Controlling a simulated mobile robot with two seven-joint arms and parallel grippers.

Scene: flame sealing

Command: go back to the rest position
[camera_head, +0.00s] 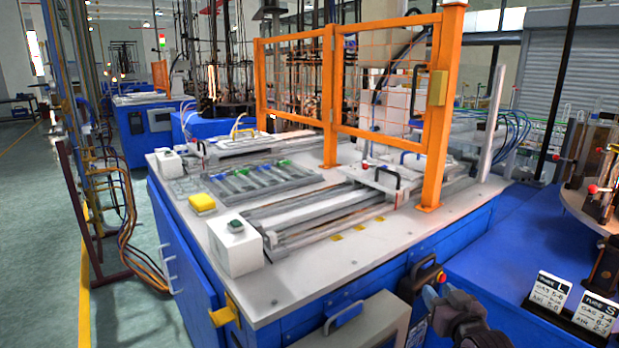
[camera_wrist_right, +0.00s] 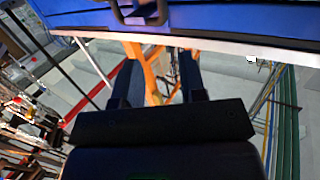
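My right gripper (camera_head: 441,297) shows at the lower right of the head view, in front of the blue side of the workbench (camera_head: 321,268). In the right wrist view its two dark fingers (camera_wrist_right: 160,72) stand apart with a gap between them. Nothing is held in the gap; floor and an orange part show through it. In the head view the gripper is close to a small control box with a red button (camera_head: 441,277); I cannot tell whether they touch. My left gripper is in neither view.
An orange guard frame (camera_head: 441,95) stands on the bench. A white box (camera_head: 235,247) and a yellow block (camera_head: 202,203) sit at its left edge. Black signs (camera_head: 597,313) and a round table (camera_head: 592,212) are at right. Open floor (camera_head: 40,235) lies at left.

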